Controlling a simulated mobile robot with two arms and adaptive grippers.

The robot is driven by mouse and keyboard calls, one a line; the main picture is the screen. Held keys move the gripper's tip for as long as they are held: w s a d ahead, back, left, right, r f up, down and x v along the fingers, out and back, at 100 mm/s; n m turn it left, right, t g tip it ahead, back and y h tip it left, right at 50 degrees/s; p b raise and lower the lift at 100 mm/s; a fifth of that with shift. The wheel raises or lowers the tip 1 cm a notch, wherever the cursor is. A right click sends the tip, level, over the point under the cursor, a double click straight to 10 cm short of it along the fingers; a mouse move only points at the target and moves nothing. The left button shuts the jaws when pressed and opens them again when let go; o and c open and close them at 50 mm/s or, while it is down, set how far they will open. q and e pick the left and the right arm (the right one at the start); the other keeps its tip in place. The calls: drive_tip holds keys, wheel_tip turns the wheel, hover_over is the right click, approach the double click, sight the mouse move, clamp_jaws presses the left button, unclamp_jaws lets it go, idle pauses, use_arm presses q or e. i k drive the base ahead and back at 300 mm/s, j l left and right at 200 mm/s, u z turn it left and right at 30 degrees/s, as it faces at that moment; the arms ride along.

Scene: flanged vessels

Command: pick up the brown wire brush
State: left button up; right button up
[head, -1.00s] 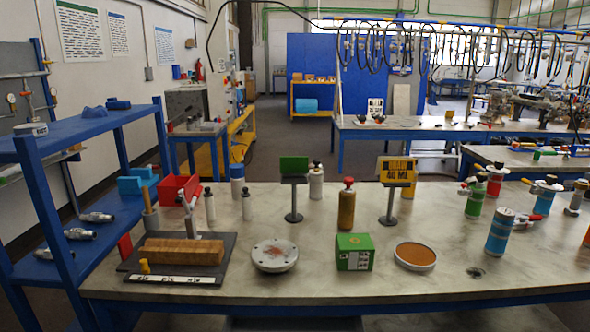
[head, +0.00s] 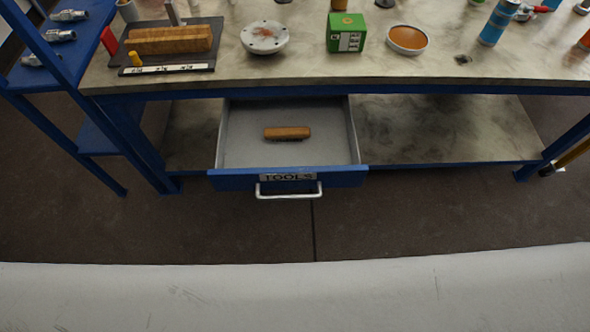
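The brown wire brush (head: 287,133) lies in an open drawer (head: 287,180) under the workbench. It is a small brown block lying crosswise near the middle of the grey drawer floor, with a dark strip of bristles showing along its lower edge. The drawer has a blue front with a "TOOLS" label and a metal handle (head: 289,193). Nothing covers the brush from above in this view. Neither of my grippers is in view.
The workbench top (head: 300,66) overhangs the back of the drawer. On it are a flange disc (head: 264,37), a green box (head: 346,32) and a round orange-brown dish (head: 407,39). A blue shelf (head: 60,60) stands at left. Floor in front of the drawer is clear.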

sight(286, 133)
drive_tip(key=l+u, duration=0.75)
drive_tip(key=l, duration=0.2)
drive_tip(key=l+u, duration=0.35)
drive_tip(key=l, duration=0.15)
